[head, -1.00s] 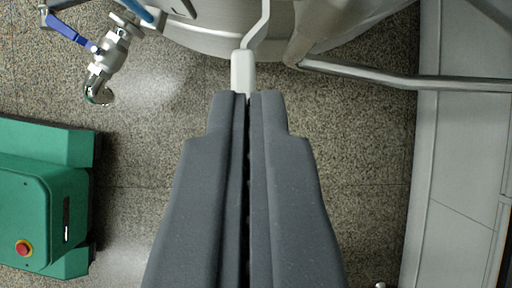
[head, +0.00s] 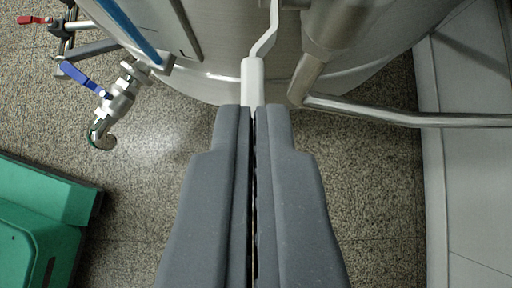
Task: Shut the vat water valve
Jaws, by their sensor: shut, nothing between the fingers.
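A steel valve (head: 120,98) with a blue lever handle (head: 80,75) stands out from the vat (head: 225,50) at the upper left, its spout bent down. A white-grey lever (head: 252,80) with a cranked stem shows in front of the vat at top centre. My gripper (head: 253,108) is shut and empty, its tips at the lower end of this lever in the picture. I cannot tell whether they touch it. A red-handled valve (head: 35,20) shows at the far upper left. No label shows which of these is the vat water valve.
A blue pipe (head: 128,28) runs down by the vat. A steel pipe (head: 370,112) crosses to the right, towards a pale grey structure (head: 465,180). A green machine (head: 45,210) stands at lower left. Speckled floor (head: 150,165) is clear between.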

